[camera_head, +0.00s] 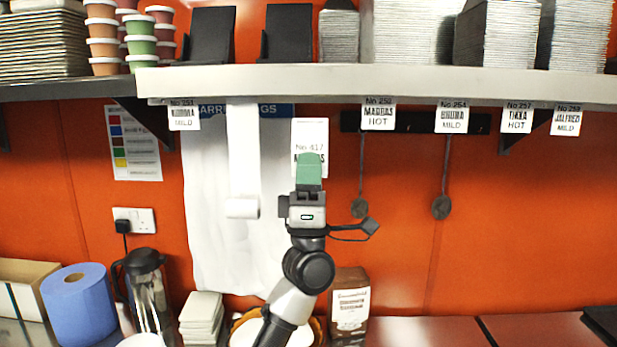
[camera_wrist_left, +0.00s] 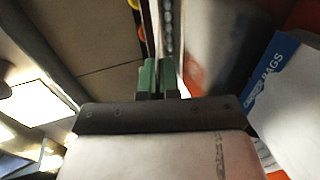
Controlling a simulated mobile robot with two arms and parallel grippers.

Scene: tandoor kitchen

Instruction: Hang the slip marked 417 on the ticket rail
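The slip marked 417 (camera_head: 311,134) is a white card, upright in the head view, with its lower printed line partly hidden by green fingertips. My left gripper (camera_head: 309,160) points up and is shut on the slip's lower part. In the left wrist view the green fingers (camera_wrist_left: 157,76) are close together, with a thin pale edge rising between them. The ticket rail (camera_head: 355,86) runs along the shelf's front edge. The slip's top shows a little below it, in the gap between slips 251 (camera_head: 184,117) and 256 (camera_head: 378,115). My right gripper is not in view.
A hanging paper strip (camera_head: 242,150) and white bags (camera_head: 205,190) are left of the slip. More slips, such as 254 (camera_head: 452,118), hang to the right. Stacked tubs (camera_head: 103,40) and foil trays (camera_head: 405,30) stand on the shelf. A jug (camera_head: 150,285) stands below.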

